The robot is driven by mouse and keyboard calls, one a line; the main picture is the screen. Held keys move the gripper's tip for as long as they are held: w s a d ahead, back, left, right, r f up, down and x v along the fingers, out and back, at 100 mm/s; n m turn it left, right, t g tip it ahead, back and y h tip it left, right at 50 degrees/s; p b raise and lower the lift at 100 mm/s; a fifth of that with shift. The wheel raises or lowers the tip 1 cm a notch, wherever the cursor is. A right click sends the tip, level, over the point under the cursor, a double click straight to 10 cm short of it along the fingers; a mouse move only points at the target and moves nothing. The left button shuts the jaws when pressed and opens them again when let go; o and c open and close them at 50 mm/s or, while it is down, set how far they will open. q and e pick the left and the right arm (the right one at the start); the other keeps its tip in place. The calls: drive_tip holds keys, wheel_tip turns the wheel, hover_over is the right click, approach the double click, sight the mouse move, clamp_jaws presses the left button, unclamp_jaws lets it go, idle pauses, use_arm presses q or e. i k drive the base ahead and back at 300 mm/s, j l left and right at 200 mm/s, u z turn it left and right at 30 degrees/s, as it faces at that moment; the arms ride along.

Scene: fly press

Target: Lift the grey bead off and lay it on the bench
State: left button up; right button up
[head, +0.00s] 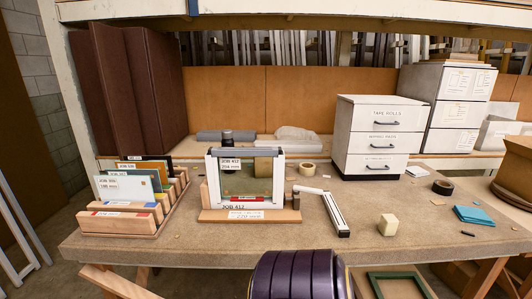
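The grey bead (246,152) appears to be the dark grey bar lying level along the top of an upright white frame (212,181). The frame stands in a wooden base (216,215) near the middle of the bench (380,250). A pane with a greenish tint and a "JOB 412" label sits inside the frame. A red strip (247,198) lies across its lower part. Neither of my grippers shows in the head view.
A white and dark L-shaped piece (336,214) lies right of the frame, near a cream block (388,225). A wooden rack of panels (125,222) stands left. White drawers (378,137) stand behind. Blue cloths (473,215) lie right. Bench between block and cloths is mostly clear.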

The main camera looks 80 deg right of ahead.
sight(214, 151)
drive_tip(key=z, duration=2.3)
drive_tip(key=i+j+u, duration=0.1)
drive_tip(key=i, duration=0.2)
drive_tip(key=i+j, duration=0.1)
drive_tip(key=i, duration=0.25)
drive_tip(key=u, duration=0.05)
